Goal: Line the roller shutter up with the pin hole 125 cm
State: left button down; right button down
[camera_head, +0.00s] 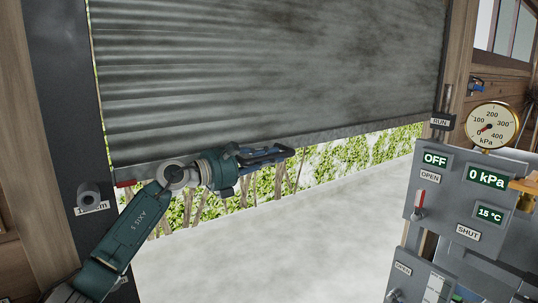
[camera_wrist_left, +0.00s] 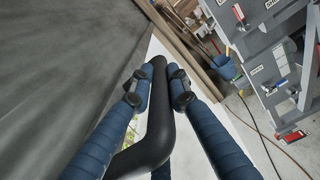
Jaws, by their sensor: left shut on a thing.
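The grey ribbed roller shutter (camera_head: 270,60) hangs partly raised across the opening, with daylight under its bottom edge. A red mark (camera_head: 125,183) shows at its lower left corner. A round grey fitting (camera_head: 88,192) sits on the dark left post, just below and left of the red mark. The label (camera_head: 92,209) beneath it ends in "cm"; its number is partly hidden or unclear. My left gripper (camera_head: 272,154) is at the shutter's bottom edge. In the left wrist view, its blue fingers (camera_wrist_left: 158,88) are shut on a dark bar handle (camera_wrist_left: 155,135). My right gripper is out of view.
A grey control panel (camera_head: 430,172) with an "OFF" display, levers and a 0 kPa readout stands at the right. A brass-rimmed gauge (camera_head: 491,126) is above it. Pale floor (camera_head: 270,255) lies clear beneath the shutter, with greenery beyond.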

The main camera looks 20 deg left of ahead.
pick_arm(q)
jog(key=c, duration=2)
grip_release()
jog(key=shift+r, duration=0.35)
jog(key=o, duration=0.4)
jog(key=shift+w+d, duration=0.1)
jog(key=shift+c, duration=0.2)
jog(key=shift+w+d, duration=0.1)
jog(key=shift+d, duration=0.05)
jog(key=shift+r, duration=0.2)
notch_tip(320, 180, up, 9)
jog(key=shift+f, duration=0.1)
jog(key=shift+r, duration=0.5)
jog(key=shift+f, duration=0.1)
